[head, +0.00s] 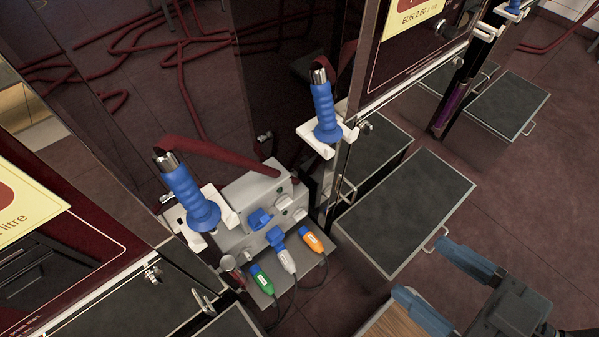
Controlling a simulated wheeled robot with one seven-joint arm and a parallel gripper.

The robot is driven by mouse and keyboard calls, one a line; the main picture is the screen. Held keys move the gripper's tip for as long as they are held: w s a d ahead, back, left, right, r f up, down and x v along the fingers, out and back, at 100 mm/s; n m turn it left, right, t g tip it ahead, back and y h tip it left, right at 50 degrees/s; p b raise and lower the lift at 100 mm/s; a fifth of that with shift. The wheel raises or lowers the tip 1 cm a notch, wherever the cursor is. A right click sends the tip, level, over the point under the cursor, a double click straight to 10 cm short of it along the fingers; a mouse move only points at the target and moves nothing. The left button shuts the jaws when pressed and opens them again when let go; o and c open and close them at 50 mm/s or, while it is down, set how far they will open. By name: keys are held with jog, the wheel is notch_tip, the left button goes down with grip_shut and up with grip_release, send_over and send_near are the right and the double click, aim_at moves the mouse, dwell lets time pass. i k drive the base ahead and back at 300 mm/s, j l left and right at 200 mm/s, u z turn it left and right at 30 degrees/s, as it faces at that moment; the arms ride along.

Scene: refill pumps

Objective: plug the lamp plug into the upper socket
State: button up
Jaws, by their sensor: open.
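A grey socket box (247,203) stands between the two pump fronts, with an upper blue socket cover (259,218) and a lower blue piece (275,237) on its face. Below it, a green plug (262,281), a white plug (286,261) and an orange plug (312,242) lie side by side on a small grey shelf (266,298), with dark cords. Their labels are too small to read, so I cannot tell which is the lamp plug. My gripper (418,269) is open and empty at the lower right, well apart from the plugs.
Blue-handled nozzles hang in white holders left (186,196) and right (325,112) of the box. A red hose (222,152) runs behind it. A dark-topped pull-out drawer (408,212) lies between my gripper and the box. Floor shows at the right.

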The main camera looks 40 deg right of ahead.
aim_at(311, 238)
jog(key=k+l, duration=0.25)
jog(key=k, duration=0.2)
jog(key=k+l, duration=0.25)
jog(key=k, duration=0.15)
